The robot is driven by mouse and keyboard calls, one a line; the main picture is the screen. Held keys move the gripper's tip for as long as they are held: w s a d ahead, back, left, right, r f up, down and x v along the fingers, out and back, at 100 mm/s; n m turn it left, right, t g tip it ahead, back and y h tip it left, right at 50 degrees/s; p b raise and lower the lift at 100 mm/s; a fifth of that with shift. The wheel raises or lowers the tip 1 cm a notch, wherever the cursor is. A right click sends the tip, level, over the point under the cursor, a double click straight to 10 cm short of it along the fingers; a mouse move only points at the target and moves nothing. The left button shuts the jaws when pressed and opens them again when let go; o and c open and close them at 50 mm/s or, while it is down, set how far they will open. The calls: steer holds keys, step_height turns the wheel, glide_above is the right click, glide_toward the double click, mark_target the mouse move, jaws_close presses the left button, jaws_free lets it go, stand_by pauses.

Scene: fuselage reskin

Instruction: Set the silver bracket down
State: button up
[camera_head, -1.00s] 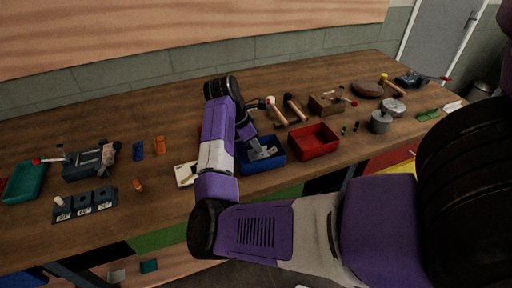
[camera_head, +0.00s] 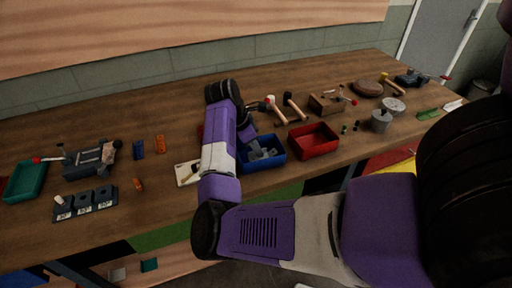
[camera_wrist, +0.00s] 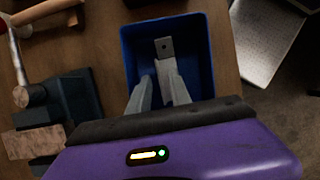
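The silver bracket (camera_wrist: 164,48), a small grey metal piece with a hole in its upper tab, is inside the blue bin (camera_wrist: 131,52) in the wrist view. The bin also shows in the head view (camera_head: 277,161), holding grey shapes too small to tell apart. My gripper (camera_wrist: 161,80) reaches down into the bin. Its two grey fingers look spread, with a gap between them, one on each side of the bracket's near end. Whether the bracket rests fully on the bin floor is hard to see.
A red bin (camera_head: 314,141) stands just right of the blue one. Mallets (camera_head: 293,107) lie behind the bins. A white card (camera_head: 187,173) lies to the left. A wooden block (camera_head: 325,103) and grey cylinder (camera_head: 380,121) stand farther right.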

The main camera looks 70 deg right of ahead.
steer(key=b+v, duration=0.2)
steer(key=v, duration=1)
steer(key=g+h, duration=0.2)
steer(key=g, duration=0.1)
glide_above(264, 157)
steer(key=s+d+r+n+g+h, duration=0.2)
steer(key=s+d+r+g+h, duration=0.15)
steer(key=s, duration=0.35)
steer(key=s+a+r+n+h, duration=0.2)
steer(key=a+r+n+h, duration=0.2)
steer(key=r+n+h, duration=0.75)
steer(key=w+a+f+m+t+y, duration=0.25)
steer(key=a+m+t, duration=0.45)
steer(key=m+t, duration=0.45)
steer(key=w+a+f+m+t+y, duration=0.1)
steer(key=w+a+m+t+y, duration=0.2)
steer(key=a+m+t, duration=0.6)
steer(key=w+a+f+m+t+y, duration=0.1)
steer(key=w+a+m+t+y, duration=0.3)
steer(key=m+t, duration=0.95)
steer(key=s+a+f+n+g+y, duration=0.4)
steer(key=s+a+f+n+y, duration=0.1)
steer(key=a, duration=0.5)
steer(key=s+a+f+n+g+y, duration=0.5)
steer(key=s+a+f+n, duration=0.2)
steer(key=s+a+f, duration=0.2)
steer(key=shift+s+a+f, duration=0.2)
steer(key=shift+a+f, duration=0.3)
steer(key=shift+f, duration=0.25)
